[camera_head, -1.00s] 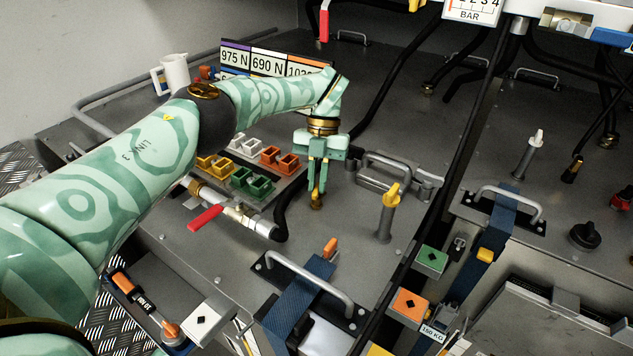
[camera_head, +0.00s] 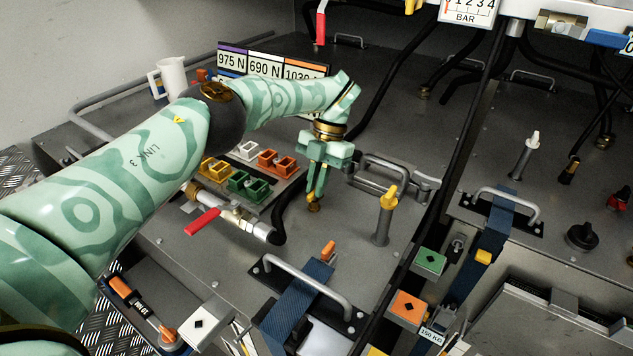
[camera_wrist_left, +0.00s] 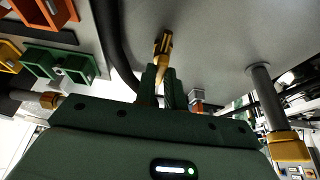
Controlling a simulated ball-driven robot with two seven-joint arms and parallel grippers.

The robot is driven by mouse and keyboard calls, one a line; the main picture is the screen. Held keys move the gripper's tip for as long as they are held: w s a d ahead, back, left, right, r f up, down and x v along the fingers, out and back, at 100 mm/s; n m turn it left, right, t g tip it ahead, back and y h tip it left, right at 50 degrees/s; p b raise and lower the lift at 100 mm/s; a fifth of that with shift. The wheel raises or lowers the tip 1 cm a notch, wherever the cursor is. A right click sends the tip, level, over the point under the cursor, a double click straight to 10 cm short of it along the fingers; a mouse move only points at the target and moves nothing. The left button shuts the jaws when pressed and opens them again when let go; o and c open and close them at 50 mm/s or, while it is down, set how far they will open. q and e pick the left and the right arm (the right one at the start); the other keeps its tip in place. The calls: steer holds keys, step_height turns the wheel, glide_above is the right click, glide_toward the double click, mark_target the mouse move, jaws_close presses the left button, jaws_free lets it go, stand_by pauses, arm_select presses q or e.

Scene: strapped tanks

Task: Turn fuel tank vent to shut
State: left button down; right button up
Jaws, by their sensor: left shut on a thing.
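My left gripper (camera_head: 315,190) points down with its fingers shut on a small brass fitting (camera_head: 313,207) low over the grey tank top. In the left wrist view the brass fitting (camera_wrist_left: 163,45) runs out past the closed fingertips (camera_wrist_left: 160,85), beside a black hose (camera_wrist_left: 108,50). No label shows which part is the fuel tank vent. A grey post with a yellow lever head (camera_head: 389,198) stands upright to the right of the gripper, apart from it; it also shows in the left wrist view (camera_wrist_left: 262,95). My right gripper is not in view.
A red-handled valve (camera_head: 203,222) and coloured square holders (camera_head: 238,180) lie left of the gripper. A grey bar handle (camera_head: 385,172) is close on the right. A blue strap (camera_head: 297,300) and another handle are nearer. A white jug (camera_head: 173,77) stands behind.

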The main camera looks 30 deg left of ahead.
arm_select(q)
steer(key=c, duration=1.5)
jaws_free()
step_height(320, 180, up, 3)
steer(key=shift+w+f+b, duration=0.1)
steer(key=shift+w+b, duration=0.05)
steer(key=shift+b, duration=0.15)
steer(key=s+d+r, duration=0.2)
steer(key=s+r, duration=0.1)
steer(key=s, duration=0.1)
steer(key=s+d+r+b, duration=0.1)
steer(key=s+d+r, duration=0.1)
steer(key=s+r, duration=0.1)
steer(key=s+d+r, duration=0.2)
steer(key=s+r, duration=0.2)
steer(key=s, duration=0.2)
steer(key=shift+r, duration=0.1)
